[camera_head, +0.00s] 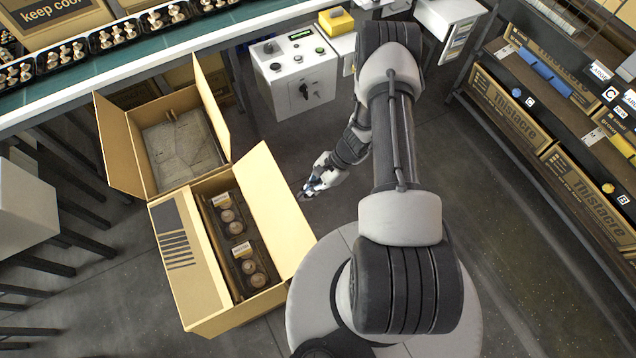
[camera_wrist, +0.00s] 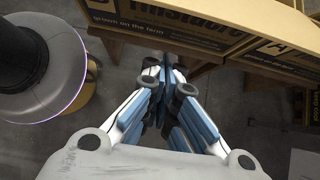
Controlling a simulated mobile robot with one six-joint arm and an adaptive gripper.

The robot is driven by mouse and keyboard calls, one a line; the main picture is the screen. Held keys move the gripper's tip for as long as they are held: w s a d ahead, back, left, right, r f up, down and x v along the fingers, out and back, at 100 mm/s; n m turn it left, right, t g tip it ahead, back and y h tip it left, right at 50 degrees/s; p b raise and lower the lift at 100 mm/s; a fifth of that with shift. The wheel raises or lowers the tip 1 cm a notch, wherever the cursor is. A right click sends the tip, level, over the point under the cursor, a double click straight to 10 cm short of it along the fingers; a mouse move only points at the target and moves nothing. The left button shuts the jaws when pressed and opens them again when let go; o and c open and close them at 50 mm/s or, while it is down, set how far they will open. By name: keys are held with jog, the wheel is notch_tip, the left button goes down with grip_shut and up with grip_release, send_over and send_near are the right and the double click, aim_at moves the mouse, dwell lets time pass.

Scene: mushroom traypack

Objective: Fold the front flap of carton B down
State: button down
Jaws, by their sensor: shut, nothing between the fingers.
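The near carton (camera_head: 240,316), which I take as carton B, stands open at lower left in the head view. Its left panel (camera_head: 205,284) lies flat with dark printed stripes. The flap on my side (camera_head: 272,205) stands open, slanting up and outward. Inside are dark trays of mushrooms (camera_head: 246,266). My gripper (camera_head: 306,194) is just right of that flap's upper edge, apart from it as far as I can tell. In the wrist view my gripper (camera_wrist: 167,72) is shut and empty, with carton sides beyond it.
The far carton (camera_head: 164,190) is open, flaps spread, with a grey-brown sheet-like bottom. A control box (camera_head: 297,85) and conveyor (camera_head: 150,62) are behind; a shelf (camera_head: 545,150) is at right.

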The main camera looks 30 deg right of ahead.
jog(key=shift+a+r, duration=0.3)
jog(key=shift+r, duration=0.3)
jog(key=shift+a+r, duration=0.25)
jog(key=shift+r, duration=0.4)
jog(key=shift+a+r, duration=0.3)
jog(key=shift+r, duration=0.3)
jog(key=shift+w+r, duration=0.15)
